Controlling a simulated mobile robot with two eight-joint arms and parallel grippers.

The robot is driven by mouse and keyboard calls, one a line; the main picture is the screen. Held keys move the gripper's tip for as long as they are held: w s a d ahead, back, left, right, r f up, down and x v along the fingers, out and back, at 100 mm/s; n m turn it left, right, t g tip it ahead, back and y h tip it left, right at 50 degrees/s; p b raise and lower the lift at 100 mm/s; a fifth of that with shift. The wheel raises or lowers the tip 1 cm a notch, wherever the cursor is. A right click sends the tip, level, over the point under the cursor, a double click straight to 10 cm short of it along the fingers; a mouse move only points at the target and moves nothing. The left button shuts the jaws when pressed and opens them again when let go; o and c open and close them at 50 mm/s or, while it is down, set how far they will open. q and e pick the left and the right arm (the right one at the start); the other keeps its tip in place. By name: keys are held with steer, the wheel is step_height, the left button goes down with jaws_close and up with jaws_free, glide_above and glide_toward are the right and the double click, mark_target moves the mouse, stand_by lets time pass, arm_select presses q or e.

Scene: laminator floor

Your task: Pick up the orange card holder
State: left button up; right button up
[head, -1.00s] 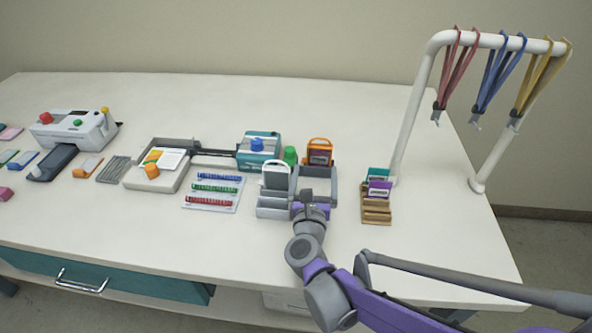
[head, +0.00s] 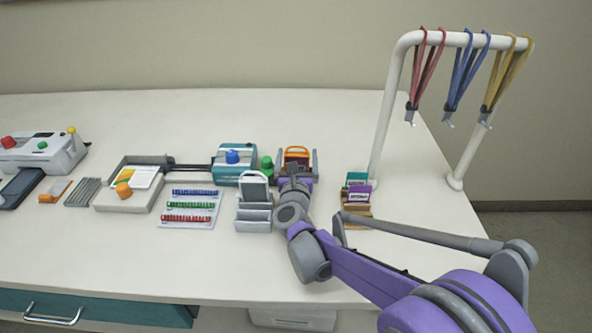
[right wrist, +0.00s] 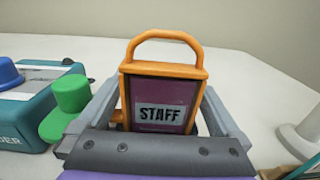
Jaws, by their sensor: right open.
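The orange card holder (head: 297,152) stands upright on the table behind my right gripper in the head view. In the right wrist view the orange card holder (right wrist: 166,71) shows its looped handle and a dark purple card marked STAFF. My right gripper (head: 297,161) is open, with one grey finger on each side of the holder. In the right wrist view the gripper's (right wrist: 160,100) fingers flank the holder, with a visible gap on the right; contact on the left cannot be told. The holder's foot is hidden behind the gripper. My left gripper is not in view.
A green knob (right wrist: 70,105) and a teal machine (head: 232,160) stand close on the left. A grey rack with a white holder (head: 254,190) is at front left. A wooden card stand (head: 357,210) and a white lanyard frame (head: 388,110) are on the right.

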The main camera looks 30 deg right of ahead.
steer(key=c, duration=1.2)
steer(key=shift+o, duration=0.2)
steer(key=shift+r, duration=0.15)
step_height(320, 180, up, 10)
steer(key=p, duration=0.3)
